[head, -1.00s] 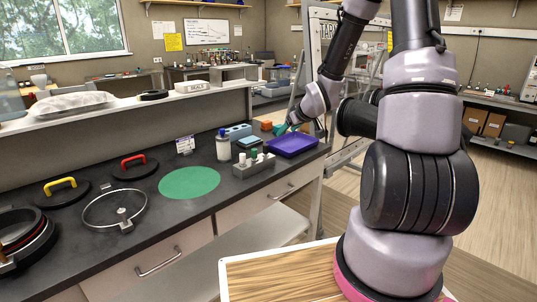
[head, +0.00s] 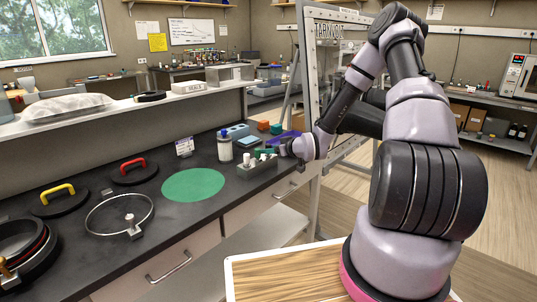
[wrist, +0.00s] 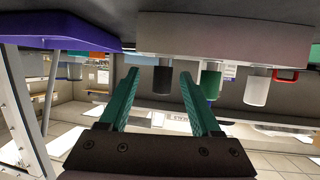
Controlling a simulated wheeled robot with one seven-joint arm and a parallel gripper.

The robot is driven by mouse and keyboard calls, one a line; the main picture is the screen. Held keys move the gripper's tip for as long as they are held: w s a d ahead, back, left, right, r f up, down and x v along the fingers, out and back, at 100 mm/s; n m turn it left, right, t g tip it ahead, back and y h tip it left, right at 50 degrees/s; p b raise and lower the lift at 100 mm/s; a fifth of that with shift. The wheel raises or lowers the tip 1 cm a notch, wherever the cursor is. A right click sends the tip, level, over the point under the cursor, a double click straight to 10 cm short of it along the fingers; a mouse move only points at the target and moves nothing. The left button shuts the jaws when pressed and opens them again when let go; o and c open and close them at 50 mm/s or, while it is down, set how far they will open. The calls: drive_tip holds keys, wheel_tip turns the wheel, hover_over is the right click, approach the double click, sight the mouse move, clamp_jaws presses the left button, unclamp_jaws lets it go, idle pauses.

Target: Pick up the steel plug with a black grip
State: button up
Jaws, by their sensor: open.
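A grey rack (head: 257,170) stands near the front edge of the dark counter, with several plugs in it. In the wrist view the rack (wrist: 225,38) appears inverted at the top, with grips pointing down: a dark one (wrist: 163,80), a green one (wrist: 211,85) and a pale one (wrist: 255,90). The dark one looks like the black-grip plug; its steel part is not clear. My gripper (wrist: 160,92) is open, its green fingers on either side of the dark grip in this view; contact cannot be told.
A purple tray (head: 293,136) lies behind my wrist and partly hidden. A white bottle (head: 225,148), blue block (head: 238,131) and teal block (head: 247,141) stand close behind the rack. A green mat (head: 193,185) lies left, bare.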

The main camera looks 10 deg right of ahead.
drive_tip(key=x, duration=0.5)
drive_tip(key=shift+a+f, duration=0.15)
drive_tip(key=shift+f, duration=0.1)
clamp_jaws()
